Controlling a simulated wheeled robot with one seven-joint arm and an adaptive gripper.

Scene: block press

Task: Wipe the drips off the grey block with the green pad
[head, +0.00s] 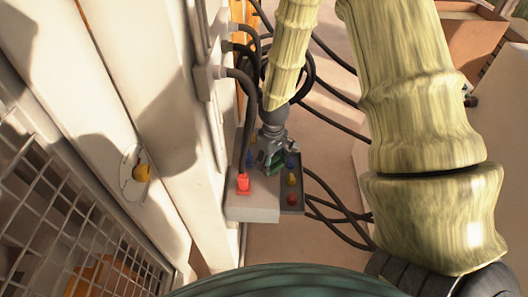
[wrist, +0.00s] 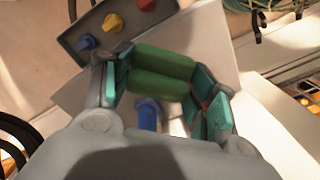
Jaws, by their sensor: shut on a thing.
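My gripper (head: 271,152) is shut on the green pad (wrist: 163,72), which sits between the teal-lined fingers in the wrist view. A bit of the pad (head: 277,168) also shows in the head view. The pale grey block (head: 252,209) stands against the white wall, and my gripper is over its far part. In the wrist view the block (wrist: 215,45) lies behind the pad; I cannot tell whether they touch. A red knob (head: 243,183) is on the block's near end, and a blue knob (wrist: 148,113) shows below the pad. I cannot make out any drips.
A dark tray (wrist: 72,43) with blue, yellow and red knobs lies beside the block. Black cables (head: 335,205) run to its right and behind my gripper. A white panelled wall (head: 150,110) and wire mesh (head: 65,205) are at left.

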